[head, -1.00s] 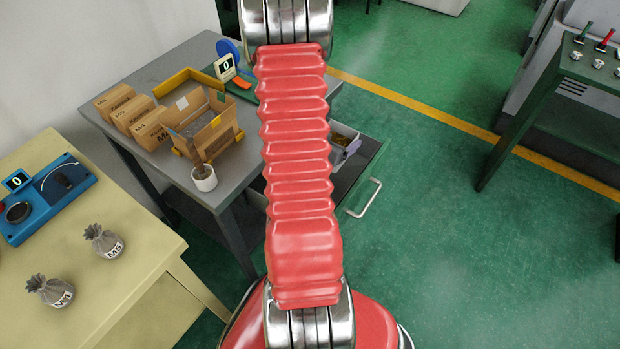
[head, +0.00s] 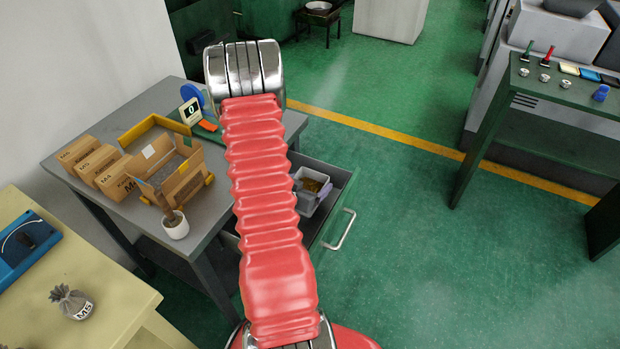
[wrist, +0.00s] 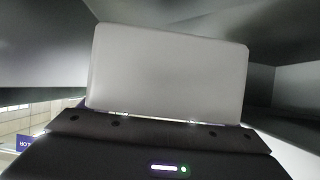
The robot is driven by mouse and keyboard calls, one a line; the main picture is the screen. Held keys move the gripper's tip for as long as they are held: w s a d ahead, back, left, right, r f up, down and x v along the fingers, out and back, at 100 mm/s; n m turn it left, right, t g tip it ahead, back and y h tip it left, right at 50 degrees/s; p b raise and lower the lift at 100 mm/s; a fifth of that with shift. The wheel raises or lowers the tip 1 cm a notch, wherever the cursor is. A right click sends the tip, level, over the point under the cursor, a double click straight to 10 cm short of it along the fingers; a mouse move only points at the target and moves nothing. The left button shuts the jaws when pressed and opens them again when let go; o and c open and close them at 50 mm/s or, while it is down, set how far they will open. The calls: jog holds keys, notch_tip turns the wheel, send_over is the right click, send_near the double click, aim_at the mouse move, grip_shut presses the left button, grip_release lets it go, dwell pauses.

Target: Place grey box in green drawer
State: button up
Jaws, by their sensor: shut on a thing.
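The grey box (head: 309,191) shows in the head view, right of my red arm, over or in the open drawer; I cannot tell whether it rests on the drawer floor. Small yellowish pieces lie in it. The green drawer (head: 345,196) is pulled out under the grey table, its handle facing right. In the wrist view a plain light-grey wall of the box (wrist: 168,70) fills the middle. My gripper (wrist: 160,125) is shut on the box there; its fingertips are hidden. Dark grey surfaces surround it.
The grey table (head: 212,215) carries an open carton (head: 180,185), several closed cartons (head: 95,165), a white pot (head: 175,226) and a scale (head: 190,112). A cream table (head: 75,260) with a grey sack (head: 72,302) is at left. The green floor right of the drawer is clear.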

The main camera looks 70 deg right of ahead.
jog(key=shift+f, duration=0.35)
jog(key=shift+f, duration=2.1)
jog(key=o, duration=2)
jog(key=shift+f, duration=0.15)
jog(key=shift+v, duration=3.8)
